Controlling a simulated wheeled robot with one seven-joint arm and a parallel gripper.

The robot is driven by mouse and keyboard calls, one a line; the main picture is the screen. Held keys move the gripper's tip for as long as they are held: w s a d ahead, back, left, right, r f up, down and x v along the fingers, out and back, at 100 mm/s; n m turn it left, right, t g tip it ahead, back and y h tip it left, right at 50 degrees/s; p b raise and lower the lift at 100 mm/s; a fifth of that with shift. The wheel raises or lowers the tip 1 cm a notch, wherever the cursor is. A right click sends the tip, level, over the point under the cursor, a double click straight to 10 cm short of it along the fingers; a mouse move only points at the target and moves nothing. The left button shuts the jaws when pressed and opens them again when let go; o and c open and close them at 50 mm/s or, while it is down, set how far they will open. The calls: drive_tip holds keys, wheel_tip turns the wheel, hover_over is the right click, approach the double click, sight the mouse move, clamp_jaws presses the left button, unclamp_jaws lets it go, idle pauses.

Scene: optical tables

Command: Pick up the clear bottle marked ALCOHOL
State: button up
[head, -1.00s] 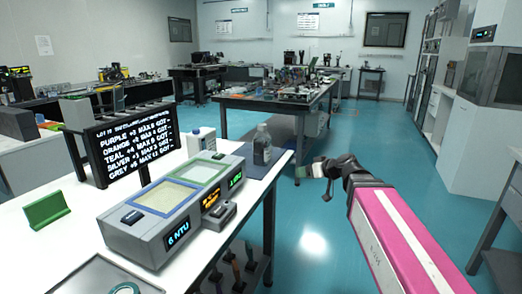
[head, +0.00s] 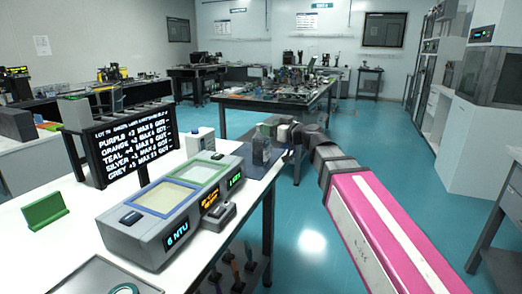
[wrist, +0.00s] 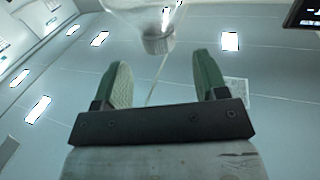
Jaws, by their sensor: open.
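The clear bottle (head: 261,155) stands upright near the right edge of the white table, on a dark mat. Its label cannot be read. My gripper (head: 268,130) is at the bottle's upper part in the head view, and partly covers its top. In the wrist view, my gripper (wrist: 162,68) is open, with its two green-backed pads apart. The clear bottle (wrist: 155,28) shows at the top of that view, its neck end lying between the lines of the two fingers and just beyond their tips.
A grey instrument (head: 170,212) with lit displays is in front of both. A black display board (head: 125,148) and a green block (head: 44,210) are further left. The blue floor is clear on the right.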

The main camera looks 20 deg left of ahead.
drive_tip(key=x, duration=0.5)
drive_tip(key=shift+w+a+f, duration=0.1)
drive_tip(key=shift+f, duration=0.15)
clamp_jaws()
